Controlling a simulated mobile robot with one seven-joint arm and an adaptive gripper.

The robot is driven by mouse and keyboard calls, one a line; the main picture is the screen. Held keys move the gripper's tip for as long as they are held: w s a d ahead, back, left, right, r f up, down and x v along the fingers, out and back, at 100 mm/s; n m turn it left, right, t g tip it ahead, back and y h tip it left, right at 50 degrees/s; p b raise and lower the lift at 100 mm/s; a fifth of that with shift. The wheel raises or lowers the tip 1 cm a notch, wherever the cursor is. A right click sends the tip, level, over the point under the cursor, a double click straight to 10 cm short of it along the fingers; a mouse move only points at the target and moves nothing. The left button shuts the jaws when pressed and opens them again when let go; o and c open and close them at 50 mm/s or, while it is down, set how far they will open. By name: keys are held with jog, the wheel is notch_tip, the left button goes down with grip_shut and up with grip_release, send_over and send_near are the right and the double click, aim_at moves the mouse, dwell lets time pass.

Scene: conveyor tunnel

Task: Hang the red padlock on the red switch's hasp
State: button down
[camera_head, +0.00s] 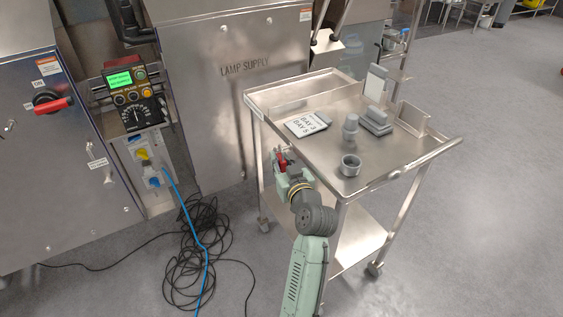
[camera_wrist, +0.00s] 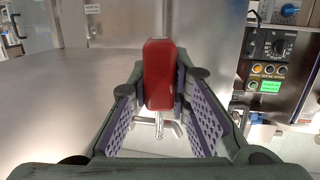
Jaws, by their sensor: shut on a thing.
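The red switch (camera_head: 54,104) is a red handle on a dark round base on the left cabinet's door, beside an ON label. Its hasp is too small to make out. My gripper (camera_head: 281,162) is in front of the lamp supply cabinet, beside the cart's near left edge and well to the right of the switch. It is shut on the red padlock (camera_wrist: 160,75), which also shows in the head view (camera_head: 282,160). In the wrist view the padlock's red body stands between the purple-lined fingers (camera_wrist: 160,118), with a metal shackle part below it.
A control panel (camera_head: 128,94) is between the cabinets. A blue cable (camera_head: 190,215) and coiled black cables (camera_head: 195,265) lie on the floor.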

jog(key=shift+r, duration=0.2)
jog(key=shift+r+p, duration=0.6)
jog(key=shift+r, duration=0.05)
jog(key=shift+a, duration=0.1)
jog(key=s+a, duration=0.3)
jog(key=a, duration=0.2)
jog(key=shift+a+p, duration=0.25)
jog(key=shift+p, duration=0.05)
dwell(0.4)
jog(key=shift+s+f, duration=0.1)
dwell(0.4)
